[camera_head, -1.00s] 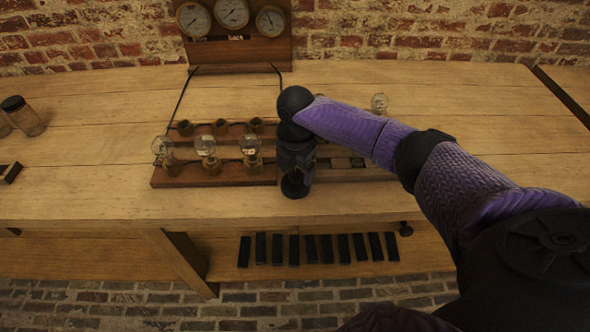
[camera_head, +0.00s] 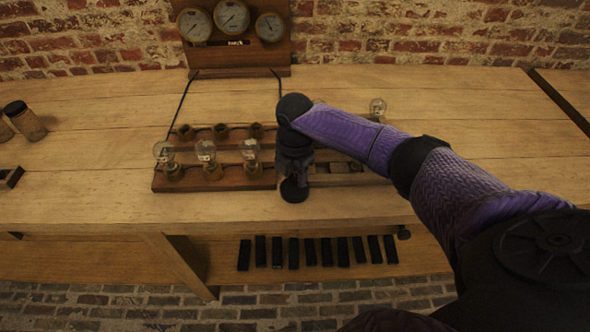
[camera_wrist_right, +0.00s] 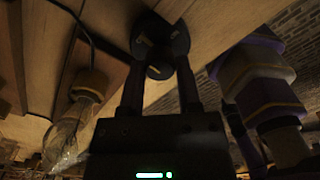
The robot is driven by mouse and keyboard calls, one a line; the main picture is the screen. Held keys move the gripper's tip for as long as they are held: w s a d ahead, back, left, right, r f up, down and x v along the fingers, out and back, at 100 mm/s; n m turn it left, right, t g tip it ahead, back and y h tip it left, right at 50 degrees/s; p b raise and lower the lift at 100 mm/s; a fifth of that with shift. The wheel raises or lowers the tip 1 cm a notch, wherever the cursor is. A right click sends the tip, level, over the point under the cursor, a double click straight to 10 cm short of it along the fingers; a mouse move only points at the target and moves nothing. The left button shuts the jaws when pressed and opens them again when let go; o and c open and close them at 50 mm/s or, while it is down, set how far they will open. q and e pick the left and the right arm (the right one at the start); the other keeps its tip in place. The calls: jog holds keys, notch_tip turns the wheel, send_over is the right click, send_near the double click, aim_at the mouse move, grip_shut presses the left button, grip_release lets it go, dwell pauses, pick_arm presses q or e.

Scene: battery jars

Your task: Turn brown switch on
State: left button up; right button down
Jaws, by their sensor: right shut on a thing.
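My right gripper (camera_wrist_right: 160,75) is at the front of the wooden board on the bench, and in the head view (camera_head: 294,172) my arm covers much of that spot. In the right wrist view its two fingers are shut at a dark round part (camera_wrist_right: 163,35) with small brass-coloured pieces on it. The dark round part also shows low at the gripper in the head view (camera_head: 294,190). I cannot make out a brown switch handle or its position; it may be hidden by the gripper. My left gripper is not in view.
Several glass bulbs (camera_head: 206,151) stand on a brown wooden board (camera_head: 228,184) left of my gripper. A gauge panel (camera_head: 240,52) stands at the back. A jar (camera_head: 30,124) is at the far left. Dark blocks (camera_head: 310,252) line the lower shelf. The front bench top is clear.

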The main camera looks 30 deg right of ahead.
jog(key=shift+r+m+p, duration=0.25)
jog(key=shift+m+p, duration=0.9)
jog(key=shift+m, duration=0.05)
jog(key=m+p, duration=0.2)
jog(key=m, duration=0.2)
jog(key=shift+f+p, duration=0.1)
jog(key=shift+p, duration=0.25)
jog(key=m+p, duration=0.2)
jog(key=m, duration=0.3)
jog(key=shift+m, duration=0.4)
jog(key=m, duration=0.3)
jog(key=shift+f+p, duration=0.1)
jog(key=shift+p, duration=0.25)
jog(key=shift+m, duration=0.9)
jog(key=shift+c, duration=1.5)
grip_release()
